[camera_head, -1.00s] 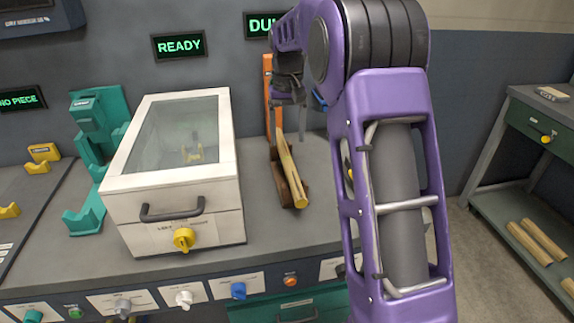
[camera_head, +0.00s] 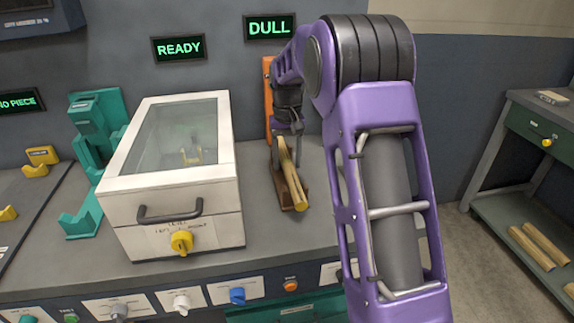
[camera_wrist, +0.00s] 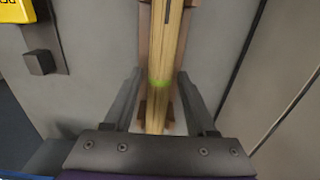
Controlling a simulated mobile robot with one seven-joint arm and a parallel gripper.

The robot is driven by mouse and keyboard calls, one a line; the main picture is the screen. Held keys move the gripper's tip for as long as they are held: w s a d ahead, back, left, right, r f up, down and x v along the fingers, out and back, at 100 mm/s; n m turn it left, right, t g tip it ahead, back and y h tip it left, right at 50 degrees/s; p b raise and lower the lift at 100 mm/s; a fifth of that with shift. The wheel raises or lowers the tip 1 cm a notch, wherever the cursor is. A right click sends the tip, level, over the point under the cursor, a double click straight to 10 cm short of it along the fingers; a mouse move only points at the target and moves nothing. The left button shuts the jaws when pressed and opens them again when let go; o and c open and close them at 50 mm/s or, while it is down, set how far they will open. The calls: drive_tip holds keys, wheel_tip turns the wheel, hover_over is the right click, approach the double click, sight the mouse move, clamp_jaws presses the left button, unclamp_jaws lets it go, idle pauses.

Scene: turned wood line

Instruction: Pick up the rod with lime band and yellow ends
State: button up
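A pale wooden rod (camera_head: 292,178) lies lengthwise in a brown wooden cradle (camera_head: 299,196) on the bench, right of the white box. In the wrist view the rod (camera_wrist: 161,50) shows a lime band near my fingers; the colour of its ends is not clear. My gripper (camera_wrist: 159,76) is open, with one finger on each side of the rod near the band and visible gaps between. In the head view my gripper (camera_head: 287,138) is low over the rod's far end, partly hidden by that end and my arm.
A white box (camera_head: 172,215) with a glass lid and dark handle stands left of the rod. An orange upright (camera_head: 267,100) stands behind the cradle. Teal holders (camera_head: 96,130) are at left. Other rods (camera_head: 540,245) lie on a shelf at right. Signs read READY and DULL.

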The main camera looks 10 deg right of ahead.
clamp_jaws()
drive_tip(key=shift+r, duration=0.1)
